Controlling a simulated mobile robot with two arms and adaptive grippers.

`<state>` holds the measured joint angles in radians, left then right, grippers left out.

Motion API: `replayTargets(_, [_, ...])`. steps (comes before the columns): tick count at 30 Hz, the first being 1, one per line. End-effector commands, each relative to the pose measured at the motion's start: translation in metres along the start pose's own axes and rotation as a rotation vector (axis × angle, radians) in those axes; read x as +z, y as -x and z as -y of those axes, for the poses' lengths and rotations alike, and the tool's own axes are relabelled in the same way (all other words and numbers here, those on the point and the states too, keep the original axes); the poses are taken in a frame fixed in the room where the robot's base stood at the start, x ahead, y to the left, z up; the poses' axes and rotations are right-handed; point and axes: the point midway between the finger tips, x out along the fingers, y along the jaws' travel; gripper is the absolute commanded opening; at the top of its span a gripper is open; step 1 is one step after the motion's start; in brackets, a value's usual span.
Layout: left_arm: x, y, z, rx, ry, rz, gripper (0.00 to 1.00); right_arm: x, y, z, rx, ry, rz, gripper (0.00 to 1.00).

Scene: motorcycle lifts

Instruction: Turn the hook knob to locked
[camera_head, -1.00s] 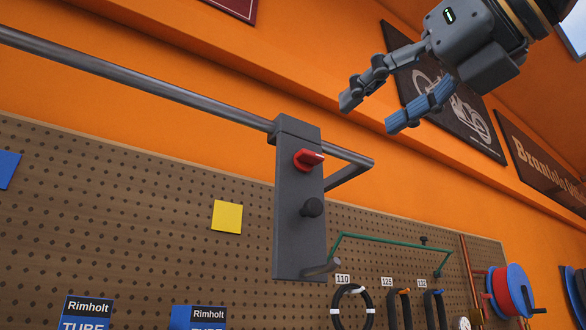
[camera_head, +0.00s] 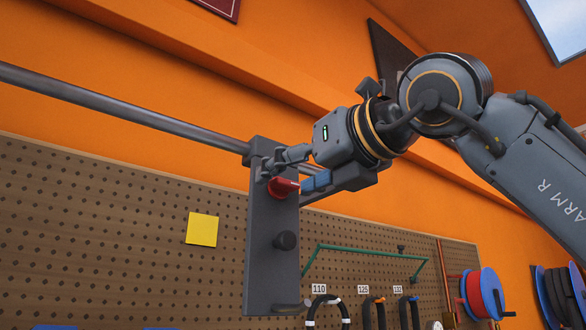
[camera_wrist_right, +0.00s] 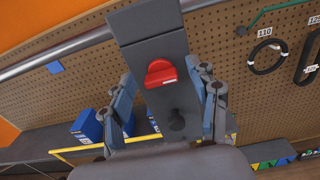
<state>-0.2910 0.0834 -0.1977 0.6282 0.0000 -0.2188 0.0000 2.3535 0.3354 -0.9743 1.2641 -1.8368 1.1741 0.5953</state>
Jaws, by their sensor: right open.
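The red hook knob (camera_head: 282,187) sits on the upper part of a grey hanging plate (camera_head: 262,265). In the right wrist view the red knob (camera_wrist_right: 160,73) shows between my open fingers, with a gap on each side. My right gripper (camera_head: 290,172) is open at the knob, coming in from the right, with one finger above it and the blue-padded finger at its right. I cannot tell whether either finger touches it. No lock marking is readable. My left gripper is not in view.
A black knob (camera_head: 285,240) sits below the red one, and a grey hook (camera_head: 290,308) juts from the plate's bottom. The plate hangs on a grey rail (camera_head: 120,98). Behind are a pegboard (camera_head: 120,220) with a yellow note (camera_head: 202,229), hanging tools and reels (camera_head: 483,293).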

Motion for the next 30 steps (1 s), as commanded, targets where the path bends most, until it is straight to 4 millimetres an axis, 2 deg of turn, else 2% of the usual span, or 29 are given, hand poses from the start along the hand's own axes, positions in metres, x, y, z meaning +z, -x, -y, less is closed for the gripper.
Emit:
replayTargets(6, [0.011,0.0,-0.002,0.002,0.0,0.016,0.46,-0.001,-0.001,0.0,0.0,0.0,0.0,0.6])
replayTargets(14, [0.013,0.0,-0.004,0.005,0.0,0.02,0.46,0.0,0.0,0.0,0.0,0.0,0.0,0.07])
replayTargets(23, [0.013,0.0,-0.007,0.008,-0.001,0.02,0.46,0.0,0.0,0.0,0.0,0.024,0.001,0.06])
replayTargets(30, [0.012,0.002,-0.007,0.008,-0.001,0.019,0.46,0.0,0.0,-0.001,0.0,0.139,0.001,0.06])
